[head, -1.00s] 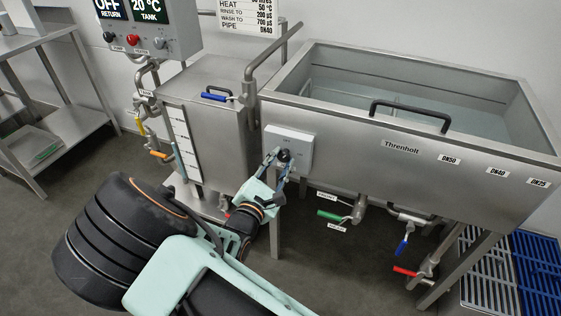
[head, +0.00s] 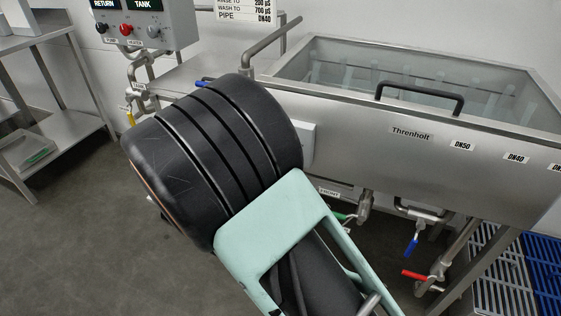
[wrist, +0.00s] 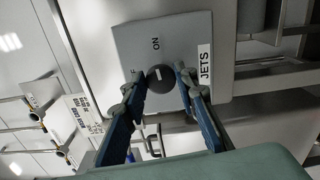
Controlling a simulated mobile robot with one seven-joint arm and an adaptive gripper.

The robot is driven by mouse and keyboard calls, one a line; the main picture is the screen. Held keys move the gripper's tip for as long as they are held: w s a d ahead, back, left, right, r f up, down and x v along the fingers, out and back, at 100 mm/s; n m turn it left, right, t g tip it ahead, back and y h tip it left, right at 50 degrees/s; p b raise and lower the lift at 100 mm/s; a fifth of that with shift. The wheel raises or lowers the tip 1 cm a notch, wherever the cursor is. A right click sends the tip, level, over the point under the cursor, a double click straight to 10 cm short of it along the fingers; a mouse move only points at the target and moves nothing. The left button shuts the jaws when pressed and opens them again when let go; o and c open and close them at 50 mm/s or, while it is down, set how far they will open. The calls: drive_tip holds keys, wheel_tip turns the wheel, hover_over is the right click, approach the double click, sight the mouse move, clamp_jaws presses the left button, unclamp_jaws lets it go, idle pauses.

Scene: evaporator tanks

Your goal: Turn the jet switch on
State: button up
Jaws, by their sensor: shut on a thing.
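The jet switch is a round black knob (wrist: 161,79) with a white mark, on a grey box with an "ON" label (wrist: 156,43) and a "JETS" tag (wrist: 204,65). The white mark appears to point toward "ON", and the "OFF" label is partly hidden by a finger. My gripper (wrist: 160,76) is shut on the knob, one finger on each side. In the head view the switch box (head: 308,146) shows only its right edge; my arm hides the knob and gripper. The tank (head: 345,110) has pale upright streaks in its water (head: 350,72).
A black handle (head: 420,92) sits on the tank's front rim. Below are valves with a blue handle (head: 411,247) and a red handle (head: 415,275). A control panel (head: 150,22) is at upper left and a steel shelf (head: 50,135) at far left. Floor at lower left is clear.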

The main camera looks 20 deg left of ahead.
drive_tip(key=shift+f+m+b, duration=0.1)
drive_tip(key=shift+m+b, duration=0.5)
drive_tip(key=o, duration=1.1)
drive_tip(key=s+a, duration=0.1)
drive_tip(key=s, duration=1.1)
